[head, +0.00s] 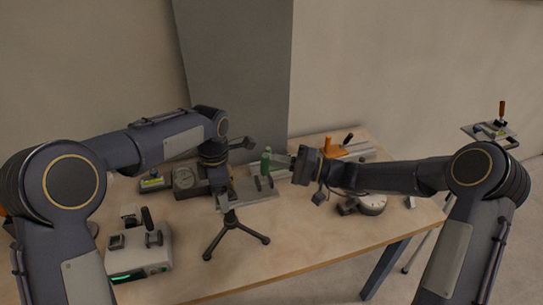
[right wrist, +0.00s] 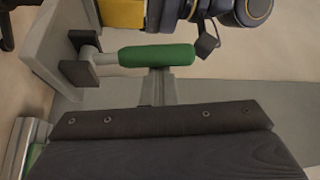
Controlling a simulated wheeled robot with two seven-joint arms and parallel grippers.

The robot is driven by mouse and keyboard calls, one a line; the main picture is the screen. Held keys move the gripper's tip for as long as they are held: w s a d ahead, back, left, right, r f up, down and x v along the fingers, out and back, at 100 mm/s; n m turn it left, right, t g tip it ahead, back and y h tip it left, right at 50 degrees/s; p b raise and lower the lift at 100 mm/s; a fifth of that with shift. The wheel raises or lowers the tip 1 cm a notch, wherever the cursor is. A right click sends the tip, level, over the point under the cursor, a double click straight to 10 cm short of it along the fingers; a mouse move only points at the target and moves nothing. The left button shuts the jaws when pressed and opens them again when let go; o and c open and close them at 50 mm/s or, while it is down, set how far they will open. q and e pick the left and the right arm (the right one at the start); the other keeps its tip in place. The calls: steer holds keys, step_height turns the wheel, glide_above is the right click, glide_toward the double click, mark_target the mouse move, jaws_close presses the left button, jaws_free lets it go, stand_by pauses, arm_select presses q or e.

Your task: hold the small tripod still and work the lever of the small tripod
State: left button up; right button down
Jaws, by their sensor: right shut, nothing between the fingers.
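The small tripod (head: 231,225) stands on the table with its dark legs spread and a light grey plate on top. Its lever has a green handle (head: 266,164), which stands upright near the plate's far side. The green handle also lies across the right wrist view (right wrist: 157,56). My right gripper (head: 275,160) is shut and empty, its fingers pointing left close beside the green handle. Whether they touch it I cannot tell. My left gripper (head: 222,190) points down at the left end of the plate. Its fingers are mostly hidden, so its grip is unclear.
A grey device with a black lever and green light (head: 140,252) stands front left. Gauge-like boxes (head: 184,179) sit behind my left gripper. The front right of the table is clear.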

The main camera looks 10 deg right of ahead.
steer(key=shift+s+n+y, duration=0.5)
steer(key=shift+n, duration=0.1)
steer(key=shift+s+d+f, duration=0.1)
steer(key=shift+s+d, duration=0.05)
steer(key=shift+s, duration=0.4)
arm_select(q)
steer(key=shift+r, duration=0.1)
arm_select(e)
steer(key=shift+w, duration=0.5)
steer(key=d, duration=0.9)
steer(key=shift+d+f, duration=0.3)
